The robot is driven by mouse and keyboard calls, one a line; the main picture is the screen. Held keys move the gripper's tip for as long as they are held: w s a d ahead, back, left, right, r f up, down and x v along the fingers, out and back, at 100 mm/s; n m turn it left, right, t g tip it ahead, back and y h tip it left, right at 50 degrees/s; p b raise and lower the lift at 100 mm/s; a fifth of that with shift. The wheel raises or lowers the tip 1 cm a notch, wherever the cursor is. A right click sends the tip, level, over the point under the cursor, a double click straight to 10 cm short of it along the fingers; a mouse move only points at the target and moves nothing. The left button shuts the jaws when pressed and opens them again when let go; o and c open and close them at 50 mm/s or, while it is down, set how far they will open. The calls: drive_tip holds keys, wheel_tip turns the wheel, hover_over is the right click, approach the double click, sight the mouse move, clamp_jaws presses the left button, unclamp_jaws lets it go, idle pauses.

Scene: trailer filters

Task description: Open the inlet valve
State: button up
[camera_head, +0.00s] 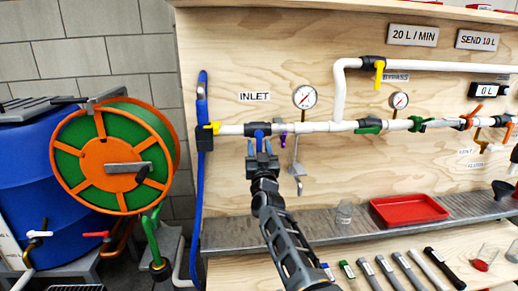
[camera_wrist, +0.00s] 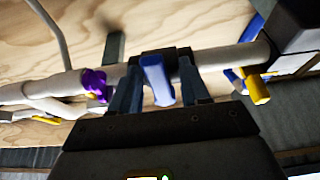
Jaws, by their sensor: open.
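The INLET label (camera_head: 255,96) is on the plywood panel above a white pipe. Below it, a dark valve body with a blue handle (camera_head: 259,134) sits on the pipe. My gripper (camera_head: 260,148) is at this valve, its fingers open on either side of the blue handle. In the wrist view, the blue handle (camera_wrist: 157,80) stands between the two fingers of my gripper (camera_wrist: 157,88), with gaps visible at both sides. The handle points out towards my gripper; whether anything touches is hard to tell. A yellow handle (camera_head: 212,128) is at the pipe's left end.
A purple handle (camera_wrist: 94,82) is close beside the gripper on the same pipe. A pressure gauge (camera_head: 305,97) and a small tap (camera_head: 297,170) are nearby. A blue hose (camera_head: 200,190) and an orange-green reel (camera_head: 108,160) stand left. A red tray (camera_head: 410,222) lies on the metal shelf.

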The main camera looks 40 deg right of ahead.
clamp_jaws()
idle(0.4)
